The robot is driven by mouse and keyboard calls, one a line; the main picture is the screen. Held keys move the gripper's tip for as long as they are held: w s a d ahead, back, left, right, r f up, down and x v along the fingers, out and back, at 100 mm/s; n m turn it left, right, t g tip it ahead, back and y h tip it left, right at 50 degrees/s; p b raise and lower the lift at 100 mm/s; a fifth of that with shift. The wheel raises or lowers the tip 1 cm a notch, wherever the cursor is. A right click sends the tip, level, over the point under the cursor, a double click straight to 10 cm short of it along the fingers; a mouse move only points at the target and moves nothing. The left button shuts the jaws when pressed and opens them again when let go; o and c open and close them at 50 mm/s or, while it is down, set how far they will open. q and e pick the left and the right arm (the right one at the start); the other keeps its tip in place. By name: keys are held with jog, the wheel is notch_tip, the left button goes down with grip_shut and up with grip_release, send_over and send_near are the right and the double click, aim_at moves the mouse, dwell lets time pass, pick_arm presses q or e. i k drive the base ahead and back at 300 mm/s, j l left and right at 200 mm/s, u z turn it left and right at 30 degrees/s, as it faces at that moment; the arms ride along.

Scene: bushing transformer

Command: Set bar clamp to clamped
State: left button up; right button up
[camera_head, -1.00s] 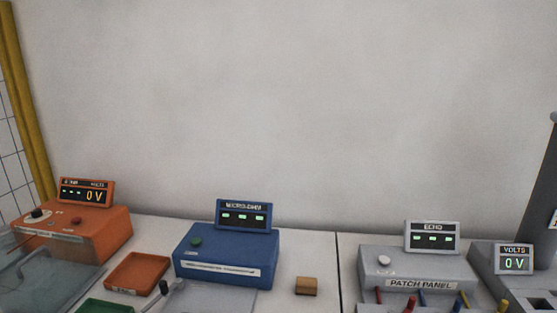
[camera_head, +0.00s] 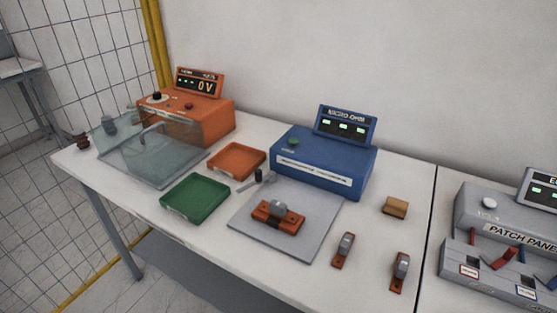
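A grey plate (camera_head: 316,246) lies on the white bench in front of the blue micro-ohm meter. On it sits an orange-brown block with a dark grey clamp-like part across its middle (camera_head: 277,215). A small dark lever-like part (camera_head: 262,178) stands at the plate's back left corner. Two small orange-brown pieces with grey tops lie to the right of the plate, one nearer it (camera_head: 343,250) and one further right (camera_head: 400,271). I cannot tell for sure which of these is the bar clamp, or whether it is clamped. Neither of my grippers is in view.
The blue meter (camera_head: 322,162) stands behind the plate. A green tray (camera_head: 195,198) and an orange tray (camera_head: 237,160) lie left. An orange box (camera_head: 196,116) with a clear cover (camera_head: 150,155) is further left. A tan block (camera_head: 395,207) and patch panel (camera_head: 510,225) are right.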

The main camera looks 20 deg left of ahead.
aim_at(259, 179)
jog(key=j+z, duration=0.1)
jog(key=j, duration=0.65)
jog(key=i+j+z, duration=0.1)
jog(key=j, duration=0.65)
